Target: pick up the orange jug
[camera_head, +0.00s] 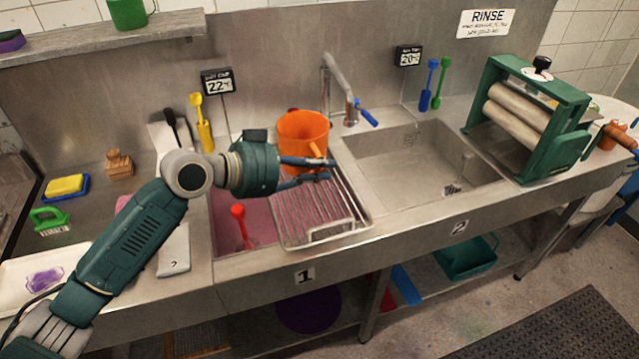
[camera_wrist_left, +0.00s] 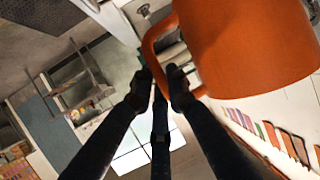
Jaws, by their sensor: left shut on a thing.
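Whether the jug's base touches the drainer is hidden by the gripper. My right gripper is not in view.
The wire drainer (camera_head: 345,218) lies over the pink-filled sink (camera_head: 228,225), which holds a red tool (camera_head: 240,220). A tap (camera_head: 338,88) stands just right of the jug. A green roller press (camera_head: 530,115) stands at the right.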

